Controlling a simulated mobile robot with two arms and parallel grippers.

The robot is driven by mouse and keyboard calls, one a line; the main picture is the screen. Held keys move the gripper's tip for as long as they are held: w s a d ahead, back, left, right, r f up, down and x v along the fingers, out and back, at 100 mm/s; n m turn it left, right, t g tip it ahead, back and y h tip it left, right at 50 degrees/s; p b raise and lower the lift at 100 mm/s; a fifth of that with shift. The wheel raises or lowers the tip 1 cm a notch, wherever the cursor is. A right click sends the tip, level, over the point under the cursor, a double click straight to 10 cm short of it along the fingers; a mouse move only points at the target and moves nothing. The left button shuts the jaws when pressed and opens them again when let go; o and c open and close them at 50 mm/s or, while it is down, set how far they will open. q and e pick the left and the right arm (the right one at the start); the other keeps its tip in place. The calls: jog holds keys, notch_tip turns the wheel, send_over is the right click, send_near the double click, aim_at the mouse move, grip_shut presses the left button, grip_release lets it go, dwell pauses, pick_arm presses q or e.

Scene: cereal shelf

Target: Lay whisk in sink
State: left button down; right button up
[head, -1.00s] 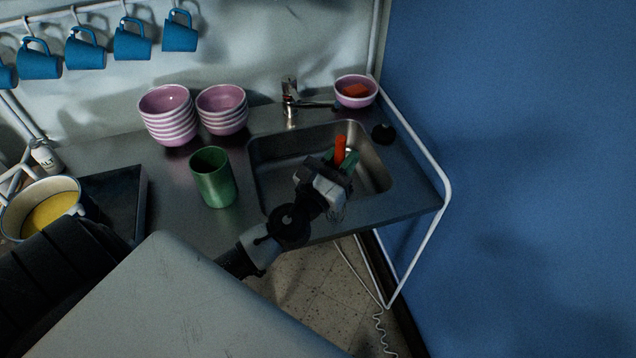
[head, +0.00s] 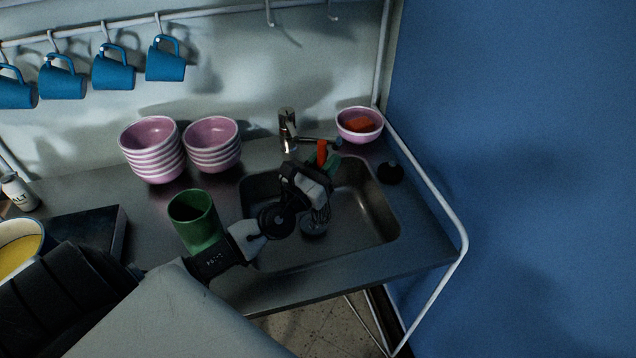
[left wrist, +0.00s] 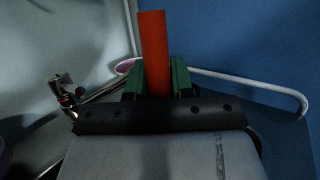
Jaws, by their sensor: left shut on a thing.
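In the left wrist view the red handle (left wrist: 154,50) stands up between the green fingers. I cannot tell whether the wire head touches the sink bottom. My right gripper is not in view.
A tap (head: 288,130) stands behind the sink. A pink bowl (head: 360,124) with a red-orange thing in it and a black round thing (head: 390,172) are near the right corner. A green cup (head: 193,215) stands left of the sink, near my arm. Stacked pink bowls (head: 153,150) stand behind it.

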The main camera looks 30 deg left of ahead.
pick_arm(q)
jog(key=w+a+f+b, duration=0.1)
jog(key=a+f, duration=0.2)
jog(key=f, duration=0.3)
jog(key=shift+w, duration=0.4)
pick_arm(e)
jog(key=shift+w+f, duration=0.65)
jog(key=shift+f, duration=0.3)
pick_arm(q)
jog(key=shift+f, duration=0.1)
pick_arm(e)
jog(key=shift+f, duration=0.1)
pick_arm(q)
jog(key=shift+f+b, duration=0.5)
jog(key=shift+b, duration=0.4)
jog(key=c, duration=1)
grip_release()
jog(key=shift+r, duration=0.1)
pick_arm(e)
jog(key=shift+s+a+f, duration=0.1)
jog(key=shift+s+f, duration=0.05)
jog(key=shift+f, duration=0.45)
pick_arm(q)
jog(key=shift+r, duration=0.1)
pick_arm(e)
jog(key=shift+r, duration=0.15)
